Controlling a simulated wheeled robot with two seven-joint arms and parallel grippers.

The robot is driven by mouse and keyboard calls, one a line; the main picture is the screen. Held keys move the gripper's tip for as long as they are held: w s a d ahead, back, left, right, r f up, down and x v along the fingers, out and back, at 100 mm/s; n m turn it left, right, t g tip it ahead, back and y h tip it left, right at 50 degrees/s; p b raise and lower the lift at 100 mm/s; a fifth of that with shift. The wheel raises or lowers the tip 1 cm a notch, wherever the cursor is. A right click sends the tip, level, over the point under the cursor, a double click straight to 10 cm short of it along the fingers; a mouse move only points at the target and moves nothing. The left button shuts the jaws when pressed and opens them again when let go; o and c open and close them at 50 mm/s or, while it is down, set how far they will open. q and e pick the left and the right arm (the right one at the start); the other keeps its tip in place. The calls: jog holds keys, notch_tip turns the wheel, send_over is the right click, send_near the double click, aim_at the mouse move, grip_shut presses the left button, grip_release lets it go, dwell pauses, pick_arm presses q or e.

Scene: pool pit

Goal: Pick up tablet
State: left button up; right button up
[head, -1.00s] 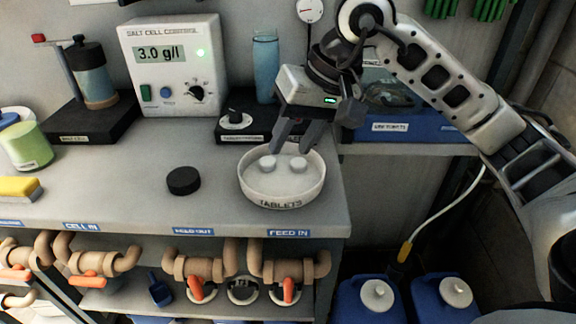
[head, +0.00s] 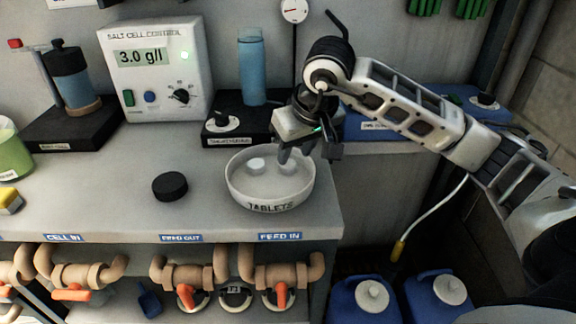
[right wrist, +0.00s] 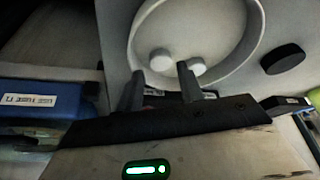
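A white round bowl labelled TABLETS (head: 240,192) stands on the grey bench near its right end. Two white round tablets lie in it, a left one (head: 256,165) and a right one (head: 288,168). My right gripper (head: 290,155) reaches down into the bowl at the right tablet, partly covering it. In the right wrist view its two fingers (right wrist: 159,80) are apart. The right tablet (right wrist: 160,60) shows in line with the gap between them, and the left tablet (right wrist: 197,66) shows just beside one fingertip. Contact cannot be told. My left gripper is out of view.
A black puck (head: 170,186) lies left of the bowl. Behind stand the salt cell control box (head: 160,70), a black block with a knob (head: 222,125) and a blue cylinder (head: 252,70). A blue bin (head: 372,126) is at the right.

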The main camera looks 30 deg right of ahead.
aim_at(289, 164)
jog(key=x, duration=0.4)
jog(key=shift+w, duration=0.2)
jog(key=c, duration=0.6)
